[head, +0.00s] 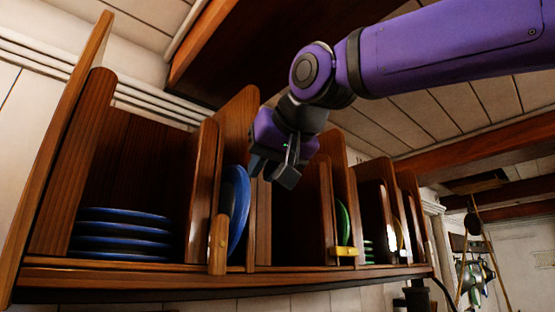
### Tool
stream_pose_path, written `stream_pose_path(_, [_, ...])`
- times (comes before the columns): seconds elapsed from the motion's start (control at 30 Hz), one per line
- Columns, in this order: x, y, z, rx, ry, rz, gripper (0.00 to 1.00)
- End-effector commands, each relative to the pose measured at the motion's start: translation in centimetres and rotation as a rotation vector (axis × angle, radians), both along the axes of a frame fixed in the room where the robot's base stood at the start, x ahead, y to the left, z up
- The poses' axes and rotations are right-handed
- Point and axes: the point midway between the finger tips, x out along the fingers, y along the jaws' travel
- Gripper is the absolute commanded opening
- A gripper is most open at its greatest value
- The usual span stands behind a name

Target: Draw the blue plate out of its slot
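A blue plate (238,212) stands on edge in a narrow slot of the wooden rack (150,275), between two upright dividers. An upright wooden peg or latch (217,245) sits at the slot's front, at the plate's left. My gripper (272,174) hangs from the upper right, just right of the plate's upper edge. Its two fingers look apart, with nothing seen between them. The left finger is close to the plate's rim; I cannot tell whether they touch.
Several blue plates (122,233) lie stacked in the left compartment. A green plate (342,222) stands in a slot further right, with a yellow bar (344,251) across its front. Wooden dividers rise on both sides of my gripper. A dark wooden panel (270,45) hangs overhead.

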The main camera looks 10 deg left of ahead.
Motion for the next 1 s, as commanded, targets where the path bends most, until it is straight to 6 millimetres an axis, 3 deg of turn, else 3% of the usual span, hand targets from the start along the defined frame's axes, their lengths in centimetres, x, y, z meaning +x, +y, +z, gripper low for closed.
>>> stream_pose_path(0.3, [3.9,3.2,-2.1,-0.001,0.002,0.000,0.19])
stream_pose_path(0.5, [5.4,4.5,-2.9,0.000,0.000,0.000,0.19])
stream_pose_path(0.93, [6.0,5.0,-3.2,0.001,0.000,0.000,0.19])
stream_pose_path(0.97, [6.0,5.0,-3.2,0.001,0.000,0.000,0.16])
stream_pose_path(1.0, [6.0,5.0,-3.2,0.001,0.000,0.000,0.07])
